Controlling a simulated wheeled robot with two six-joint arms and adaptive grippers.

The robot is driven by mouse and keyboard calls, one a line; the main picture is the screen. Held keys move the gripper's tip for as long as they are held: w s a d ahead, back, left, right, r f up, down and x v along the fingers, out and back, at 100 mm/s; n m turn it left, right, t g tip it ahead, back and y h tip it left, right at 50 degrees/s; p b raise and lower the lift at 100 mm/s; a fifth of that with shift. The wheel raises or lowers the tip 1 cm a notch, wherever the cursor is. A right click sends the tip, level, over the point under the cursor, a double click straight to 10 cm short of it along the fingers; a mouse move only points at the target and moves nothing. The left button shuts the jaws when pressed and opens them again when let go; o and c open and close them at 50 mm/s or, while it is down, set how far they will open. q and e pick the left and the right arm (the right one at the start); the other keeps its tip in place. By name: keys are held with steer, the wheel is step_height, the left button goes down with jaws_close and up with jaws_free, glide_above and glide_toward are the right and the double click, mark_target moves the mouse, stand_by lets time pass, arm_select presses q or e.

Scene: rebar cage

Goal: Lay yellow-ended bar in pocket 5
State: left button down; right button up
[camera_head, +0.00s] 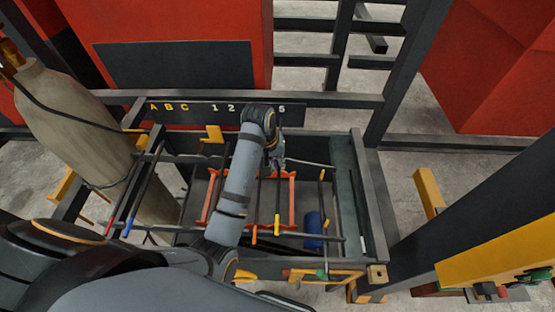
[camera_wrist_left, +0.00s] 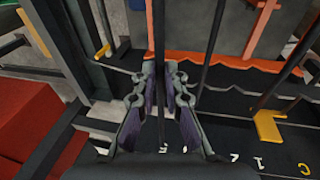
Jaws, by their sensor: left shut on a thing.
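My left gripper (camera_head: 279,160) is at the far side of the frame, below the label board. It is shut on a dark bar, which also runs between its fingers (camera_wrist_left: 158,76) in the left wrist view. The held bar (camera_wrist_left: 158,35) appears to be the yellow-ended bar (camera_head: 277,228), whose yellow end points toward me. The orange notched rack (camera_head: 292,195) lies around and under the bars; it also shows in the left wrist view (camera_wrist_left: 220,65). Whether the held bar touches a notch cannot be told. The label board (camera_head: 205,108) is partly hidden by my arm; its 5 shows. My right gripper is out of view.
An orange-ended bar (camera_head: 254,235) lies left of the held bar, and a green-ended bar (camera_head: 321,273) to its right. Blue-ended (camera_head: 126,229) and red-ended bars lie on the left. A blue cylinder (camera_head: 313,230) sits below. A gas cylinder (camera_head: 95,130) stands left; dark posts stand right.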

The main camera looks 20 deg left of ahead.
arm_select(q)
steer(key=shift+x, duration=1.1)
steer(key=shift+s+f, duration=0.1)
steer(key=shift+f, duration=0.25)
steer(key=shift+s+x, duration=0.2)
steer(key=shift+x, duration=1.05)
steer(key=f, duration=0.4)
steer(key=shift+a+f, duration=0.1)
steer(key=shift+a, duration=0.15)
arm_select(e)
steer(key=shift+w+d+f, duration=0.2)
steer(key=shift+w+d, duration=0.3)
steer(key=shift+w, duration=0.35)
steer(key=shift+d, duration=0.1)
arm_select(q)
steer(key=c, duration=1.3)
jaws_free()
steer(key=shift+c, duration=0.2)
steer(key=shift+s, duration=0.1)
